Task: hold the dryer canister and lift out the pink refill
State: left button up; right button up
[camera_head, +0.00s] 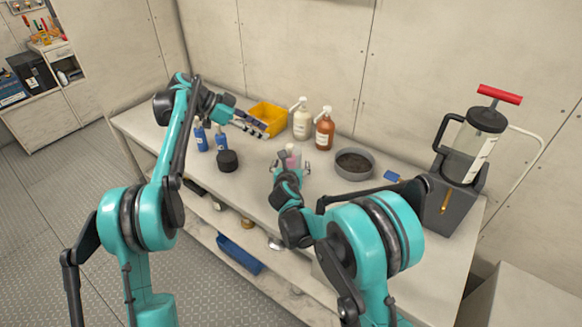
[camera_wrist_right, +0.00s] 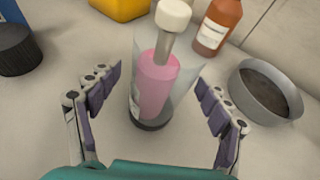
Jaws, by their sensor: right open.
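The dryer canister (camera_wrist_right: 188,75) is a clear, see-through vessel with a dark base, standing upright on the bench. The pink refill (camera_wrist_right: 157,88) sits inside it, with a grey stem and a pale knob (camera_wrist_right: 173,14) above. In the head view the pink refill (camera_head: 293,156) is small and partly hidden by my right gripper (camera_head: 292,168). My right gripper (camera_wrist_right: 160,105) is open, its fingers on both sides of the canister, apparently apart from it. My left gripper (camera_head: 267,131) appears open and empty above the bench, left of the canister and higher.
A yellow bin (camera_head: 268,118), a white pump bottle (camera_head: 302,122) and a brown bottle (camera_head: 324,132) stand behind. A grey bowl (camera_head: 370,170) is to the right. Blue bottles (camera_head: 201,137) and a black round object (camera_head: 228,161) are left. A clear tank machine (camera_head: 468,145) stands at the right end.

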jog(key=x, duration=0.5)
jog(key=shift+d, duration=0.1)
jog(key=c, duration=1.5)
